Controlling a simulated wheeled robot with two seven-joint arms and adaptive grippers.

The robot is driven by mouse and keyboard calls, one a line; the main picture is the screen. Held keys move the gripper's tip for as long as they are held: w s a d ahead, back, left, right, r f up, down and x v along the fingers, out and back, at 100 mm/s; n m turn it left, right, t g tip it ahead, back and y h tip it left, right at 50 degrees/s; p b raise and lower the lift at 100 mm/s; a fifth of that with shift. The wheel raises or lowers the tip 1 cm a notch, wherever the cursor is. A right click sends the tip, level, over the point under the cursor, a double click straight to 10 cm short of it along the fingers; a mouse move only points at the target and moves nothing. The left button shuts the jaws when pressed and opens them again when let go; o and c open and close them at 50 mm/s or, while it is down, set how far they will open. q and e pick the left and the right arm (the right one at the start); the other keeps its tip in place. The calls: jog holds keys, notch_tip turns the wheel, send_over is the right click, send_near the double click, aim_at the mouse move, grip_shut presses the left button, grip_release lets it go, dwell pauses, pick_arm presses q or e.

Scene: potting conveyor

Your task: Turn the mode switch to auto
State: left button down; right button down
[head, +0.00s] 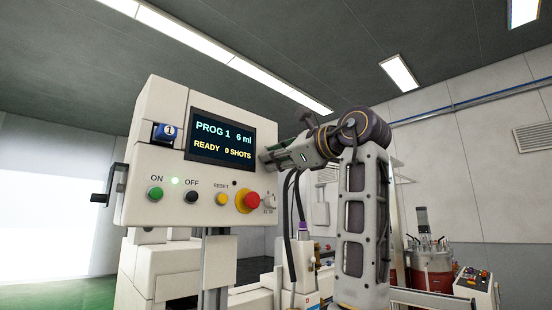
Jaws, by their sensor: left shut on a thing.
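The cream control box (150,150) fills the left middle of the head view. A small pale rotary switch (268,200) with tiny lettering sits at the right end of its button row, beside the red stop button (248,200). The lettering and the switch's setting are too small to read.
The display (221,138) reads PROG 1, 6 ml, READY, 0 SHOTS. A green lamp (174,181) glows between the ON button (155,194) and OFF button (191,197). The yellow RESET button (222,199) follows. A red vessel (432,268) stands at the back right.

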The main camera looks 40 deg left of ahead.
pick_arm(q)
jog(key=c, duration=1.2)
grip_release()
jog(key=shift+c, duration=0.2)
jog(key=shift+d, duration=0.1)
jog(key=s+d, duration=0.1)
jog(key=d, duration=1)
jog(key=shift+d, duration=0.4)
